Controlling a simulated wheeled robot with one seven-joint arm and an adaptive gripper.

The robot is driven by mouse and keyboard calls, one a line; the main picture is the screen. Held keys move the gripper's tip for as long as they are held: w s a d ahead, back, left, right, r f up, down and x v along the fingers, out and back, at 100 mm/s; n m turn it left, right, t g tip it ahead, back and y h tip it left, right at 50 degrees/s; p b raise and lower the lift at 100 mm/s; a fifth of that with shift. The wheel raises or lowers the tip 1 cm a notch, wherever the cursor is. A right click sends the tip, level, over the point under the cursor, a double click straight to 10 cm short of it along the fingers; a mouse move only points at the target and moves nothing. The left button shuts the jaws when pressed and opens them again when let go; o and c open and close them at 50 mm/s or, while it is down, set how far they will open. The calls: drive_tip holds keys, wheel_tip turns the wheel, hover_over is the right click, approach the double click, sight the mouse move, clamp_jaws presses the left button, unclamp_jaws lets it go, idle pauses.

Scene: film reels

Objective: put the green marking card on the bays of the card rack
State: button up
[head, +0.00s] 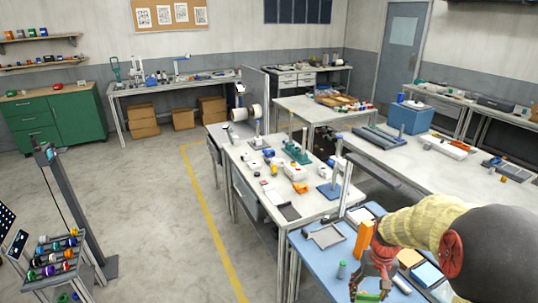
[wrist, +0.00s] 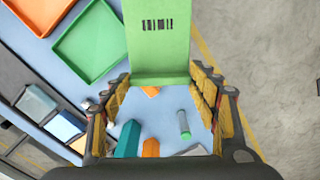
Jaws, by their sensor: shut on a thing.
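The green marking card (wrist: 158,45), with a dark barcode on its face, stands between the fingertips of my gripper (wrist: 160,85) in the wrist view. My gripper is shut on the card's near end and holds it above the blue bench top. In the head view my gripper (head: 378,270) is at the bottom right, with a green edge of the card (head: 370,296) showing below it. I cannot pick out the card rack with certainty. A dark-framed holder with divided bays (wrist: 35,155) shows at the lower left of the wrist view, but I cannot tell whether it is the rack.
In the wrist view an orange tray (wrist: 42,28) and a green tray (wrist: 92,72) lie at upper left. A grey-green cylinder (wrist: 184,124), a teal block (wrist: 128,138) and orange pieces lie below my gripper. An orange upright block (head: 362,239) stands near my gripper in the head view.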

drive_tip(key=w+a+f+n, duration=0.1)
drive_tip(key=w+a+f, duration=0.1)
drive_tip(key=a+f, duration=0.2)
drive_tip(key=w+a+f+n, duration=0.1)
drive_tip(key=a+f, duration=0.3)
drive_tip(key=a, duration=0.6)
drive_tip(key=shift+w+a+f, duration=0.25)
drive_tip(key=shift+w+a, duration=0.1)
drive_tip(key=shift+w, duration=0.3)
